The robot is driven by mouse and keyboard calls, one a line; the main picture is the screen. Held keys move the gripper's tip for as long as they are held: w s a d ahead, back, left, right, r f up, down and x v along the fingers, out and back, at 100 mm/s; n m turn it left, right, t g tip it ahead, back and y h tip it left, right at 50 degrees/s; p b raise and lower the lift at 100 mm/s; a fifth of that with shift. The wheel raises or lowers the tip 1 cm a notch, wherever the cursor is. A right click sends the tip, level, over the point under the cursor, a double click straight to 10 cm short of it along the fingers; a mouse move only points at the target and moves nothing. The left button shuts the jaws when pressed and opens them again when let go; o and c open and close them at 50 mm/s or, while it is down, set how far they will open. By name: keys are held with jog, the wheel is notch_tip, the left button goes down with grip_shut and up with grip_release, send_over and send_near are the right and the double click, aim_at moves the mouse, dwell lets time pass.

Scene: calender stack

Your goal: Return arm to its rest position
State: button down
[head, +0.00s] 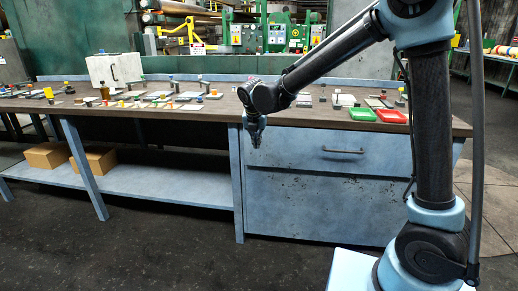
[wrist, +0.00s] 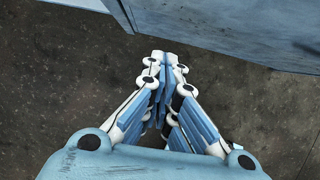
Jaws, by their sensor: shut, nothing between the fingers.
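My gripper (head: 256,138) hangs pointing down in front of the workbench, at the end of my raised, outstretched arm. In the wrist view my gripper (wrist: 164,62) has its fingers drawn together at the tips, with nothing between them. Below it in that view is bare dark floor (wrist: 60,75), and the blue side of the bench (wrist: 230,28) shows beyond the fingertips. In the head view the gripper is in front of the bench's blue cabinet, level with its drawer.
The long workbench (head: 225,108) carries several small tools, a white box (head: 114,69), a green tray (head: 362,114) and a red tray (head: 391,117). Cardboard boxes (head: 47,156) sit on the lower shelf. The floor (head: 150,235) in front is clear.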

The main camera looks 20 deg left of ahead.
jog(key=shift+s+d+r, duration=0.1)
jog(key=shift+r, duration=0.35)
jog(key=w+d+r+m+h, duration=0.1)
jog(key=w+d+r+m, duration=0.15)
jog(key=d+m, duration=0.75)
jog(key=w+d+r+m, duration=0.2)
jog(key=d+r+m, duration=0.1)
jog(key=d, duration=1.4)
jog(key=s+d+f+m+g, duration=0.1)
jog(key=s+d+m, duration=0.3)
jog(key=d, duration=0.5)
jog(key=s+d+m, duration=0.3)
jog(key=d+m, duration=0.3)
jog(key=d, duration=0.3)
jog(key=s+d+f+m, duration=0.4)
jog(key=s+d+m, duration=0.2)
jog(key=s+m, duration=0.1)
jog(key=s+d+f+m+g, duration=0.1)
jog(key=s+d+f+m, duration=0.4)
jog(key=s+d+m, duration=0.1)
jog(key=shift+s+d+f+m, duration=0.25)
jog(key=shift+s+m, duration=0.5)
jog(key=shift+m, duration=0.45)
